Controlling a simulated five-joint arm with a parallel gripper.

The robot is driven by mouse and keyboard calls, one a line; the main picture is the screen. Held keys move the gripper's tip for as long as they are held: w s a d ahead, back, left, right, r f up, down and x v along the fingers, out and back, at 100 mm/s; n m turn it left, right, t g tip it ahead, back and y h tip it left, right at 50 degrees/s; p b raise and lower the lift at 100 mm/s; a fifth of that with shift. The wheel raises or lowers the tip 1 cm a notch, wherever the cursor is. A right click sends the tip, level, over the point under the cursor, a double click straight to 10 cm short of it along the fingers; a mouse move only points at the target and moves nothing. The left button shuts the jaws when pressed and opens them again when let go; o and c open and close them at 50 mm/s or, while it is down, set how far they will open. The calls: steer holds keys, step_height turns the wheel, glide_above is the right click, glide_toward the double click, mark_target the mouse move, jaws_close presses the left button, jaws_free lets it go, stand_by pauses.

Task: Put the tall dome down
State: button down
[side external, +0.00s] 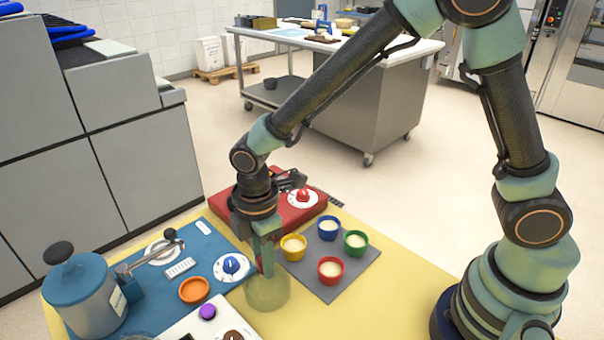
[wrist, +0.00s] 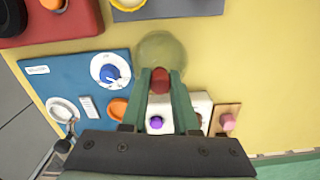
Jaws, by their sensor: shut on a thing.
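The tall dome (side external: 266,292) is a see-through yellow-green cover with a dark red knob; it also shows in the wrist view (wrist: 163,50). My gripper (side external: 264,258) points down over it. In the wrist view my gripper (wrist: 161,88) has its two green fingers shut on the red knob (wrist: 160,79). The dome is over the yellow table top (side external: 330,312), beside the blue panel and in front of the grey mat. I cannot tell whether its rim touches the table. The fingers partly hide the knob in the side view.
A grey mat (side external: 320,286) holds several coloured cups of pale filling. A red unit (side external: 283,212) with a red dial stands behind. The blue panel (side external: 205,237) carries a blue dial, an orange dish and a lever. A white box (side external: 190,322) with a purple knob is close by.

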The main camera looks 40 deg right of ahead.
steer(key=shift+f, duration=0.1)
steer(key=c, duration=0.7)
jaws_free()
step_height(320, 180, up, 12)
steer(key=shift+s+d+r+m+t, duration=1)
steer(key=shift+d+m, duration=1.7)
steer(key=shift+d, duration=0.55)
steer(key=shift+s+d+r+m+t, duration=0.85)
steer(key=shift+d+r+m, duration=0.25)
steer(key=shift+d+m, duration=1.85)
steer(key=shift+s+d+r+m+t, duration=1)
steer(key=shift+d+m, duration=1.45)
steer(key=shift+d, duration=1.05)
steer(key=shift+w+r, duration=0.1)
